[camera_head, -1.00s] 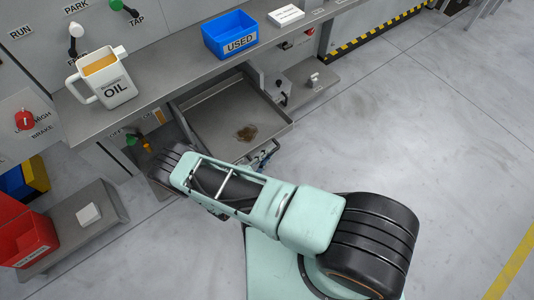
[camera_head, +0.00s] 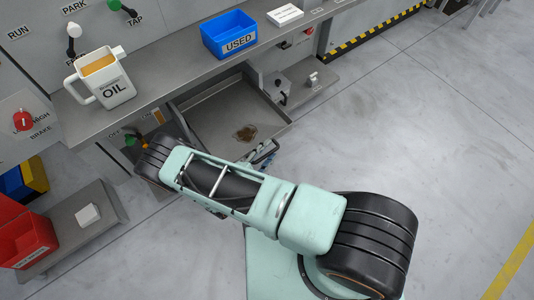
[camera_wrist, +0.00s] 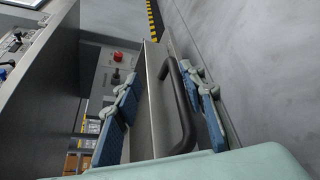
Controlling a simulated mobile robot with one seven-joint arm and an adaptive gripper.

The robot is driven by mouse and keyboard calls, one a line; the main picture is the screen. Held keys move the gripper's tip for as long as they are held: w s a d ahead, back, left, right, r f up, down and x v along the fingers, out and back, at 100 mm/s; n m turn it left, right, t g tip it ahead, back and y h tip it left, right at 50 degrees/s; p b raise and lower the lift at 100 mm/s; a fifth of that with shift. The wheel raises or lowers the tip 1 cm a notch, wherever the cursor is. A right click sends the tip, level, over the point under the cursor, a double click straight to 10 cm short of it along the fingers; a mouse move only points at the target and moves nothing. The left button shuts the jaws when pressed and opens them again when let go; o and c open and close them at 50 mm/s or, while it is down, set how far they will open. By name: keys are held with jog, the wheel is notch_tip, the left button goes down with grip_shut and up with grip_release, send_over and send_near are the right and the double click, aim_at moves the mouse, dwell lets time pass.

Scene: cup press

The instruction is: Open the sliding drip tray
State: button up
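The drip tray (camera_head: 212,112) is a shallow grey metal tray, pulled well out from under the counter, with a brown stain on its floor. Its dark bar handle (camera_wrist: 187,110) is on the tray front (camera_wrist: 155,95) in the wrist view. My gripper (camera_wrist: 161,75) is open, with one blue-padded finger on each side of the handle. The handle lies nearer the right finger, and a gap shows to the left finger. In the head view my gripper (camera_head: 265,152) is at the tray's front edge, and my arm hides part of that edge.
An oil jug (camera_head: 105,82) and a blue USED bin (camera_head: 229,36) stand on the counter (camera_head: 165,92) above. A red bin (camera_head: 28,238) and a white block (camera_head: 87,215) are at lower left. The floor to the right is clear.

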jog(key=r, duration=0.7)
jog(key=shift+w+a+r, duration=0.1)
jog(key=shift+w+r, duration=0.1)
jog(key=shift+r, duration=0.1)
